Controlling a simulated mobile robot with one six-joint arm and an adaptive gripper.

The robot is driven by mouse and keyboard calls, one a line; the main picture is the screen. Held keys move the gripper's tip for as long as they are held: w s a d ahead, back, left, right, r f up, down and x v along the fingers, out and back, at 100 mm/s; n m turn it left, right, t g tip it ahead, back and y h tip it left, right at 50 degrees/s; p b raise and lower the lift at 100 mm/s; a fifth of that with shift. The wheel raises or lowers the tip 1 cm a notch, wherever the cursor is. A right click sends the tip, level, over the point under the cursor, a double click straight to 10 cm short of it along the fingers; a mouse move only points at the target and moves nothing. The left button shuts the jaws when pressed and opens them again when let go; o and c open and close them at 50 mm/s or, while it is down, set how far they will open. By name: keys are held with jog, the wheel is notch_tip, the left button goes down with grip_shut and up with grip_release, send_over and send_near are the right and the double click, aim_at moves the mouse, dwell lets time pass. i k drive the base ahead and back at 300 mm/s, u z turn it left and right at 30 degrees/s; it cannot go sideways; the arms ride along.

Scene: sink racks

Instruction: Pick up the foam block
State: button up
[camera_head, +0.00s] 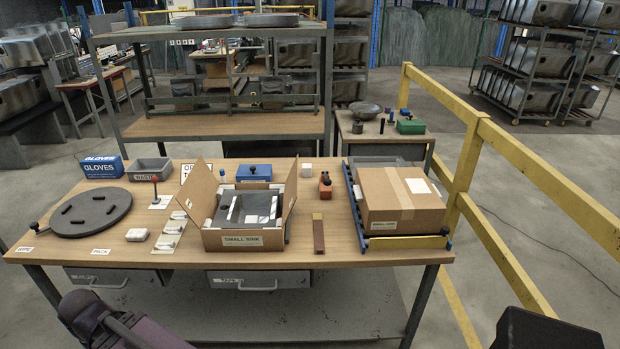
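Two small white blocks lie on the wooden workbench (270,257), and I cannot tell for sure which is the foam block. One is a small white cube-like block (307,170) at the back, right of the blue box. The other is a flatter white block (137,234) at the front left, left of the white parts strip. Both lie free on the tabletop, with nothing holding them. My gripper is not in view. Parts of my own body show at the bottom left, short of the bench.
An open carton labelled small sink (243,240) stands mid-bench with raised flaps. A closed carton (400,200) sits on blue rails at right. A dark turntable (90,212) is at left. A brown bar (318,233) lies between the cartons. A yellow railing (530,175) runs along the right.

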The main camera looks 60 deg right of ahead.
aim_at(306, 167)
jog(key=u, duration=0.25)
jog(key=k, duration=0.65)
jog(key=z, duration=2.2)
jog(key=i, duration=0.9)
jog(key=z, duration=0.05)
